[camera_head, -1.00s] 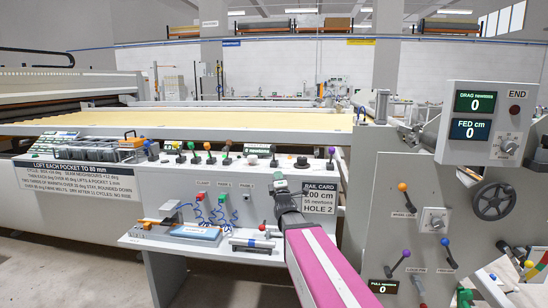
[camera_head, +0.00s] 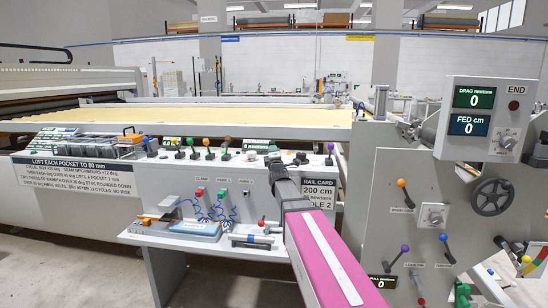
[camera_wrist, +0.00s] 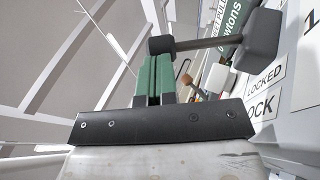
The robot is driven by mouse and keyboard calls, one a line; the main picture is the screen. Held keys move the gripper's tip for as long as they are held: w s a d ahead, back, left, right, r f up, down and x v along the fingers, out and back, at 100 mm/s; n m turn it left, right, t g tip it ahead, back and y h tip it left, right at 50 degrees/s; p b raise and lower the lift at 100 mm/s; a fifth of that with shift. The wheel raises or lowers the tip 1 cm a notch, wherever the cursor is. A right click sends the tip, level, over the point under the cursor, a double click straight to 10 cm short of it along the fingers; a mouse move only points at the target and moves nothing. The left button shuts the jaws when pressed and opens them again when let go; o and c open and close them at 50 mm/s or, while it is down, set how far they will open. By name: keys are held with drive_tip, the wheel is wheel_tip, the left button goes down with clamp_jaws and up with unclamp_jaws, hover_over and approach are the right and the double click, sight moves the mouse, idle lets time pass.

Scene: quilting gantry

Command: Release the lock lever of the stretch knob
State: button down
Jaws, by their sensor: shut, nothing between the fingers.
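My gripper (camera_wrist: 155,68) has green fingers, shut and empty. Their tips are just below the lever's round end; I cannot tell whether they touch. In the head view my wrist covers most of the gripper, at the panel's top edge below the newtons display (camera_head: 260,146). A pale knob (camera_head: 252,155) shows just left of it.
A row of coloured levers (camera_head: 208,149) stands left along the panel top. The rail card (camera_head: 318,190) is close to the right of my arm. A small shelf (camera_head: 190,231) with tools is below. The machine's end panel (camera_head: 400,225), with levers and a handwheel, is farther right.

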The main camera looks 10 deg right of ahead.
sight(273, 142)
drive_tip(key=shift+w+r, duration=0.2)
idle(0.4)
drive_tip(key=shift+w+d+r+m+g+h, duration=0.25)
drive_tip(key=shift+w+r+m+g+h, duration=0.3)
drive_tip(key=shift+g, duration=0.45)
drive_tip(key=shift+w+d+r+g+y, duration=0.1)
drive_tip(key=shift+w+r+g+y, duration=0.35)
drive_tip(key=shift+w, duration=0.3)
drive_tip(key=shift+w+r+g, duration=0.3)
drive_tip(key=shift+w+g, duration=0.1)
drive_tip(key=shift+g, duration=0.25)
drive_tip(key=shift+w+d+r+m+g, duration=0.1)
drive_tip(key=shift+w+d+m+g, duration=0.15)
drive_tip(key=shift+g, duration=0.25)
drive_tip(key=shift+w+d+r+m+g, duration=0.1)
drive_tip(key=shift+w+m+g, duration=0.15)
drive_tip(key=shift+g, duration=0.25)
drive_tip(key=shift+w+d+r+m+g, duration=0.1)
drive_tip(key=shift+w+d+g, duration=0.1)
drive_tip(key=shift+w+g, duration=0.35)
drive_tip(key=shift+w+d+r+m+g, duration=0.15)
drive_tip(key=shift+w+d+g, duration=0.1)
drive_tip(key=shift+w, duration=0.45)
drive_tip(key=shift+w+d+f+m+g, duration=0.1)
drive_tip(key=shift+w+d+g, duration=0.1)
drive_tip(key=shift+w+g, duration=0.35)
drive_tip(key=shift+w+r+t, duration=0.1)
drive_tip(key=shift+w+t, duration=0.15)
drive_tip(key=shift+w, duration=0.05)
drive_tip(key=shift+s, duration=0.1)
